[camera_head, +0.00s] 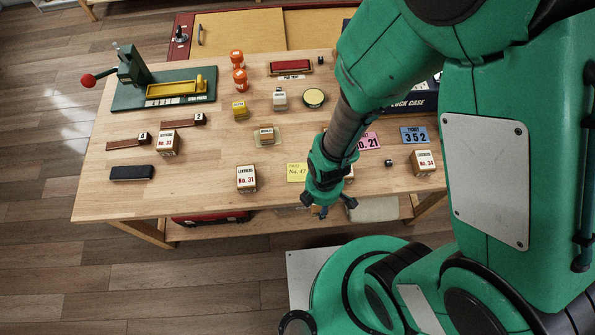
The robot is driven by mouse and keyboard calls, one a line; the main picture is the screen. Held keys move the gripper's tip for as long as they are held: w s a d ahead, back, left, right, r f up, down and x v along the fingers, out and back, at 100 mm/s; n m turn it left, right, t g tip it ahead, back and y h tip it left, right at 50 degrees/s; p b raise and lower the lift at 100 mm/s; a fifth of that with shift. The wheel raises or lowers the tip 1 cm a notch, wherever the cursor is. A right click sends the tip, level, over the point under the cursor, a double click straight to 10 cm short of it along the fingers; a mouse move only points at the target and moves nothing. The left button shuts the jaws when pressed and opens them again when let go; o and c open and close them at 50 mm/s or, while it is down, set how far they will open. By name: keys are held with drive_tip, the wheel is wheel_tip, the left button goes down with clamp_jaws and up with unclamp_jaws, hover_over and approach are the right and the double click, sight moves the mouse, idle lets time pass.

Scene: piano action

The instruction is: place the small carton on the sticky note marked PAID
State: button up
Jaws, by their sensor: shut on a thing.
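The yellow sticky note (297,172) lies flat near the front edge of the table. Its print seems to read PAID, No. 47, and its top face looks bare. My gripper (325,209) is just right of the note and nearer the front edge, pointing down. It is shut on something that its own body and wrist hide. Part of a white carton (349,174) with red print shows at the right of my wrist. I cannot tell whether it stands on the table or is held. A small box (266,134) sits on an olive-coloured pad behind the note.
Carton No. 31 (246,180) stands left of the note. Carton No. 34 (424,163) stands at the right, near a blue ticket (414,135) and a pink ticket (369,141). Another carton (168,143) stands left. The wood between note and carton No. 31 is clear.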

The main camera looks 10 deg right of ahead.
drive_tip(key=shift+w, duration=0.1)
hover_over(298, 173)
drive_tip(key=shift+f+b, duration=0.45)
drive_tip(key=shift+f, duration=0.3)
drive_tip(key=shift+f+b, duration=0.35)
drive_tip(key=shift+f, duration=1.4)
drive_tip(key=shift+f, duration=0.1)
drive_tip(key=o, duration=1.2)
drive_tip(key=shift+c, duration=0.2)
